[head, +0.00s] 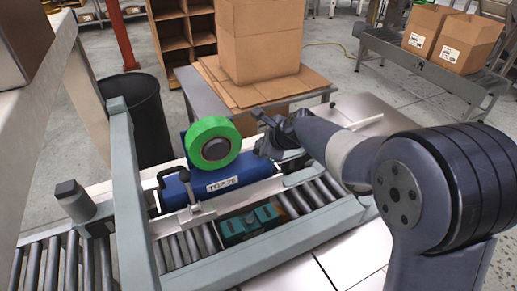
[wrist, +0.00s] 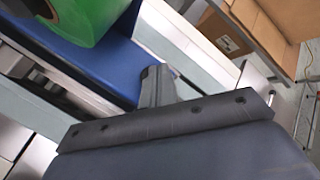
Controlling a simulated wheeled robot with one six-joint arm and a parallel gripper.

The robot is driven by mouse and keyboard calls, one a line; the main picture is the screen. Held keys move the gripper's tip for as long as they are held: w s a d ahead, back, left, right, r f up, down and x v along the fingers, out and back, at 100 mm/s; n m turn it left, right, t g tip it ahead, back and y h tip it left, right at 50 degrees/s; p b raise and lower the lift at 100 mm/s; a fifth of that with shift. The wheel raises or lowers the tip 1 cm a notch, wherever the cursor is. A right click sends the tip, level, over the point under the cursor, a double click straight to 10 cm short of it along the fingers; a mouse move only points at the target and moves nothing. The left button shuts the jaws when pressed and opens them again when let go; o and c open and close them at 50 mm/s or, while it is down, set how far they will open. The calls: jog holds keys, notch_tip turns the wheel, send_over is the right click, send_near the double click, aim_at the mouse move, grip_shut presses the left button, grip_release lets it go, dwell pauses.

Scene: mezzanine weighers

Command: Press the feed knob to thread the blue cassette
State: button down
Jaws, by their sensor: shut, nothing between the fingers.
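The blue cassette (head: 240,178) lies in the grey machine frame, with a white label on its front face. A green tape roll (head: 197,135) with a dark hub stands on its upper left. My gripper (head: 264,136) is shut and empty, just right of the roll and above the cassette's right end. In the wrist view my fingers (wrist: 154,82) point toward the blue cassette (wrist: 92,64), with the green roll (wrist: 88,12) at upper left. A dark-tipped crank lever (head: 184,176) stands at the cassette's front left. I cannot tell which part is the feed knob.
Conveyor rollers (head: 45,265) run below and left of the frame. A grey upright post (head: 130,190) rises left of the cassette. A cardboard box (head: 258,40) stands on a table behind. A teal block (head: 248,222) sits in front of the cassette.

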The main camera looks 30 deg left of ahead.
jog(key=shift+f, duration=0.5)
jog(key=shift+r, duration=0.1)
dwell(0.4)
jog(key=shift+r+p, duration=0.95)
jog(key=shift+r, duration=0.2)
notch_tip(320, 180, up, 5)
jog(key=p, duration=0.5)
jog(key=shift+r, duration=0.15)
